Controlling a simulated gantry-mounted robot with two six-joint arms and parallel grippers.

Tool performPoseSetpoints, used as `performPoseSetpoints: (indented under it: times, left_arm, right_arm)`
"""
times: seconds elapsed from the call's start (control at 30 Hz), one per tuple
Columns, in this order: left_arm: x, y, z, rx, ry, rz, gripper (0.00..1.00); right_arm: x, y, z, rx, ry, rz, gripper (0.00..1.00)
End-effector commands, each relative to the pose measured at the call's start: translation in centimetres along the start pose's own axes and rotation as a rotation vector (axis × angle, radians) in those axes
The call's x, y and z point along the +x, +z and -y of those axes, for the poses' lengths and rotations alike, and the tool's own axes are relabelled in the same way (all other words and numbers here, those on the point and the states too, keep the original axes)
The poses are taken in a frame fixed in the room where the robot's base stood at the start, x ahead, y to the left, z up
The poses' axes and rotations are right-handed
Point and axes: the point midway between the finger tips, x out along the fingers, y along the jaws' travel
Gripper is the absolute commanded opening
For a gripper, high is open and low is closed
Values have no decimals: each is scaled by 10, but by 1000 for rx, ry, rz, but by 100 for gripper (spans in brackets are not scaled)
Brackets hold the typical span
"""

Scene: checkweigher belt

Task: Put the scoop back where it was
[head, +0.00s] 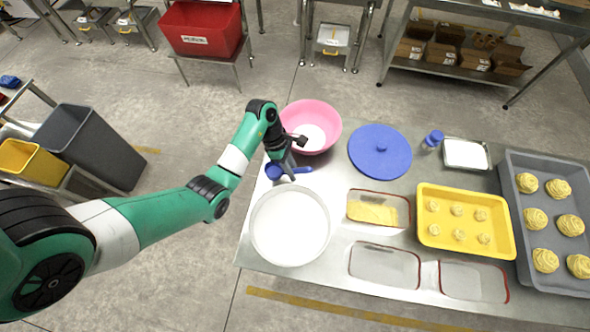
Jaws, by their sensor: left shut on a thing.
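A blue scoop (274,171) is at the table's back left, between the pink bowl (327,113) and the large white round tub (290,236). Its short handle points right. My left gripper (290,172) is shut on the scoop and points down over it, hiding part of the handle. I cannot tell whether the scoop touches the table. The pink bowl holds some white stuff. The white tub looks filled with white to near its rim. My right gripper is not in view.
A blue round lid (380,152) lies right of the pink bowl. A small blue-capped jar (432,139) and a metal tray (466,154) stand behind the yellow tray (465,249) of dough pieces. A grey tray (514,202) of swirled dough is at right. Red-edged clear containers (384,267) lie in front.

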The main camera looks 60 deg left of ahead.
Motion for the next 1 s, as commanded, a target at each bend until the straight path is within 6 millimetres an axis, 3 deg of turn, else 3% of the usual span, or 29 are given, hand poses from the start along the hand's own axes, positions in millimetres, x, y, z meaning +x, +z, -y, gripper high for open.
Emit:
performPoseSetpoints:
  times: [0.23, 0.43, 0.8, 0.83, 1.0]
  left_arm:
    - [12, 2, -8, 0, 0, 0, 0]
    - [41, -8, -14, -1, -1, -2, 0]
    - [44, -10, -15, 0, 1, -1, 0]
    - [45, -10, -15, 0, 1, -1, 24]
    - [44, -10, -15, 0, 1, -1, 52]
  right_arm:
    - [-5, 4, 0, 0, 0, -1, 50]
    - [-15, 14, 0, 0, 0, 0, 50]
    - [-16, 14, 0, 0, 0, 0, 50]
    - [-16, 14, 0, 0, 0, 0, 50]
    - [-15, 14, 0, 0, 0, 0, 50]
